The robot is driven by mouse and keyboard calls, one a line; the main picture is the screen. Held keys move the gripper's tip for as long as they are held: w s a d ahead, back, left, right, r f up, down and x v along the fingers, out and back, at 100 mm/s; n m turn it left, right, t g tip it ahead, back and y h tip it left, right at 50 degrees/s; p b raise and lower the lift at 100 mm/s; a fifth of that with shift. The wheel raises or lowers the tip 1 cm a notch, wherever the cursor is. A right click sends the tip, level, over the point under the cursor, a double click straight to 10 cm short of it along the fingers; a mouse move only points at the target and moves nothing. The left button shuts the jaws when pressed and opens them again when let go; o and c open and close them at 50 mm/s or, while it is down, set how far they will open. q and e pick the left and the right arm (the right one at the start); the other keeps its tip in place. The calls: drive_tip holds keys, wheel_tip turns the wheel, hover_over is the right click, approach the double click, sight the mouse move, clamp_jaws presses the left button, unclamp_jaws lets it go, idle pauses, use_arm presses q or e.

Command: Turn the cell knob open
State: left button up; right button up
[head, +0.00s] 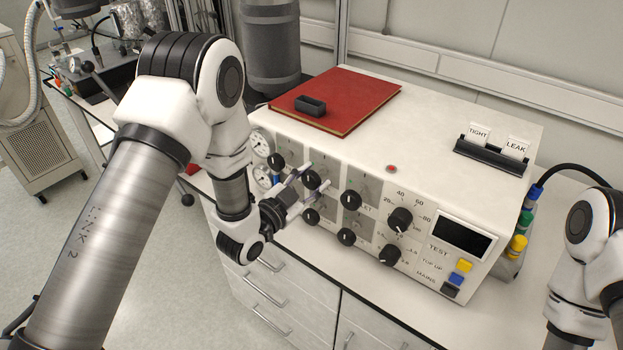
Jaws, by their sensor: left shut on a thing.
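A white box-shaped instrument (440,130) stands on the bench, its sloping front panel carrying several black knobs in two rows. My left gripper (309,180) reaches in from the left in the head view. Its fingers are closed on a black knob (312,180) in the upper row, one on either side. Small labels by the knobs are too small to read, so I cannot tell which is named cell. My right arm shows at the right edge, but its gripper is out of view.
Neighbouring knobs (276,161), (350,200) and (311,216) sit close around the fingers. A red book (350,95) with a small black tray (311,106) lies on top. A card holder (490,157) bears TIGHT and LEAK cards. A dark display (463,235) and coloured buttons are at the right.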

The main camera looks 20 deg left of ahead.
use_arm(q)
drive_tip(key=shift+n, duration=0.3)
drive_tip(key=n+b, duration=0.1)
drive_tip(key=n, duration=0.2)
drive_tip(key=shift+b, duration=0.4)
drive_tip(key=n+b, duration=0.1)
drive_tip(key=n, duration=0.3)
drive_tip(key=shift+r+n, duration=0.1)
drive_tip(key=shift+n, duration=0.3)
drive_tip(key=n+b, duration=0.1)
drive_tip(key=n, duration=0.3)
drive_tip(key=shift+r+n, duration=0.1)
drive_tip(key=shift+n, duration=0.2)
drive_tip(key=n, duration=0.4)
drive_tip(key=shift+n, duration=0.4)
drive_tip(key=o, duration=1.1)
drive_tip(key=shift+o, duration=0.2)
drive_tip(key=shift+a, duration=0.1)
